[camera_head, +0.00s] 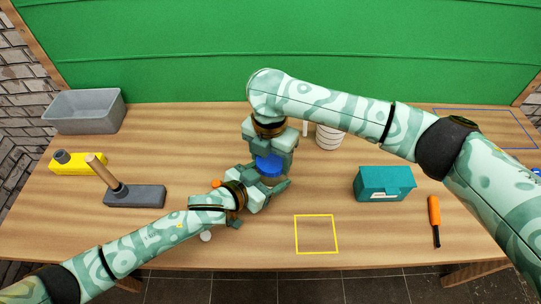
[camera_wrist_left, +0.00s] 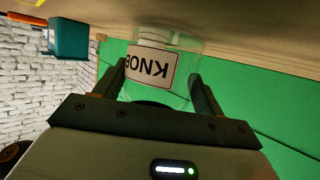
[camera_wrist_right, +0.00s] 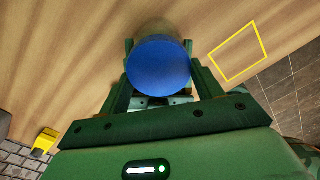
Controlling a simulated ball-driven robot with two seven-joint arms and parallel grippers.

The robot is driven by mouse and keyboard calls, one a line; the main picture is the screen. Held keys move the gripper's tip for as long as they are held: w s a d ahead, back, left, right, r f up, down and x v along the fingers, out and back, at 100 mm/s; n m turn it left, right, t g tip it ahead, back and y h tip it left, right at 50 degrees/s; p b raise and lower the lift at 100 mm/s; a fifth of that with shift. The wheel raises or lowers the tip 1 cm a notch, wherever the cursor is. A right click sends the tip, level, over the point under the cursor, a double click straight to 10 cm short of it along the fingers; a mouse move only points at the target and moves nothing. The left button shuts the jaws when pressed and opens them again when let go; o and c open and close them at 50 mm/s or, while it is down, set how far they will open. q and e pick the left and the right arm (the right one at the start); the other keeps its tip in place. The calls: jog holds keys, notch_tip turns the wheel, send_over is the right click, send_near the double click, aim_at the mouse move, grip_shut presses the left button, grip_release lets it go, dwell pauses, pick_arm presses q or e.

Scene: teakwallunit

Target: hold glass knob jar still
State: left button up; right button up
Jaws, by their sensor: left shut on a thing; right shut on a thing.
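The glass jar (camera_wrist_left: 183,88) is clear and carries a white label with a red border, read as "KNOB" upside down in the left wrist view. Its round blue lid (camera_head: 269,167) shows between my grippers in the head view and fills the jaws in the right wrist view (camera_wrist_right: 158,66). My left gripper (camera_head: 266,187) is shut on the jar from the side, one finger on each side of the label. My right gripper (camera_head: 271,151) comes from above and is shut on the blue lid. Most of the jar body is hidden in the head view.
A teal box (camera_head: 384,184) and an orange-handled tool (camera_head: 434,218) lie to the right. A yellow square outline (camera_head: 317,252) marks bare table in front. A grey bin (camera_head: 85,112), yellow object (camera_head: 78,164) and mallet (camera_head: 135,195) are left. A white ribbed container (camera_head: 328,138) stands behind.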

pick_arm(q)
jog(key=shift+d+r, duration=0.1)
jog(key=shift+r, duration=0.1)
pick_arm(e)
jog(key=o, duration=1.3)
pick_arm(q)
jog(key=shift+f, duration=0.1)
jog(key=o, duration=0.7)
pick_arm(e)
notch_tip(320, 180, up, 12)
pick_arm(q)
jog(key=shift+r+p, duration=0.8)
jog(key=shift+p, duration=0.15)
pick_arm(e)
notch_tip(320, 180, up, 2)
jog(key=shift+r, duration=0.15)
